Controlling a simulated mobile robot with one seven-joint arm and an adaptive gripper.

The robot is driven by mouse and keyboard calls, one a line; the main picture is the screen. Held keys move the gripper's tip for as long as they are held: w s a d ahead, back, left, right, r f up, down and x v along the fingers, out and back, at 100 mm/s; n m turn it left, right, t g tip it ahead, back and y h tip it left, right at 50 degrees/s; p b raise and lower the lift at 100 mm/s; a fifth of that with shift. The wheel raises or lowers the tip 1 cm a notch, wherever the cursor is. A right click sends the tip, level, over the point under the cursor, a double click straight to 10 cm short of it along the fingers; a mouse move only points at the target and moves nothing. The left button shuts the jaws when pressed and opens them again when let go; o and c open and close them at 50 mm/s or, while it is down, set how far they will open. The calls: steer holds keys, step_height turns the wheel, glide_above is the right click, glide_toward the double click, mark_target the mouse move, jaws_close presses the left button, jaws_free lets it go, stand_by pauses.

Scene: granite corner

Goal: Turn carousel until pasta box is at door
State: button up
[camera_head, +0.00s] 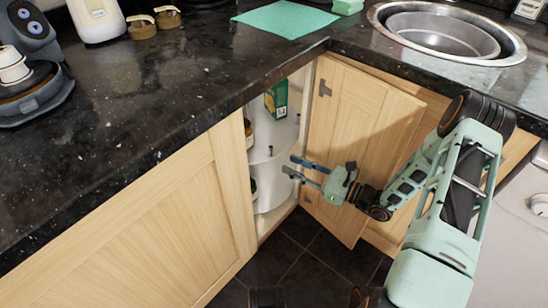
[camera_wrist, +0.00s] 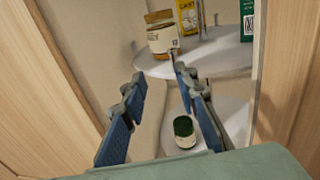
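The carousel is inside the open corner cabinet; its white upper shelf (camera_head: 272,142) (camera_wrist: 215,55) and lower shelf (camera_wrist: 225,115) show. A green box (camera_head: 277,98) with a little yellow stands on the upper shelf and shows at the top right of the wrist view (camera_wrist: 247,20). A yellow box (camera_wrist: 188,14) stands left of it. I cannot tell which is the pasta box, as labels are cut off. My gripper (camera_head: 294,166) (camera_wrist: 157,82) is open and empty at the cabinet opening, pointing in towards the carousel.
The open wooden door (camera_head: 350,120) stands behind my gripper. The dark granite counter (camera_head: 190,75) overhangs the opening.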

mark_target(271, 156)
steer(key=shift+m+t, duration=0.5)
steer(key=shift+t, duration=0.1)
steer(key=b+x, duration=0.1)
steer(key=x, duration=0.2)
steer(key=w+b+x, duration=0.1)
steer(key=x, duration=0.3)
steer(key=d+b+x, duration=0.1)
steer(key=x, duration=0.2)
steer(key=shift+w+a+f, duration=0.15)
steer(key=shift+w+f, duration=0.15)
jaws_close()
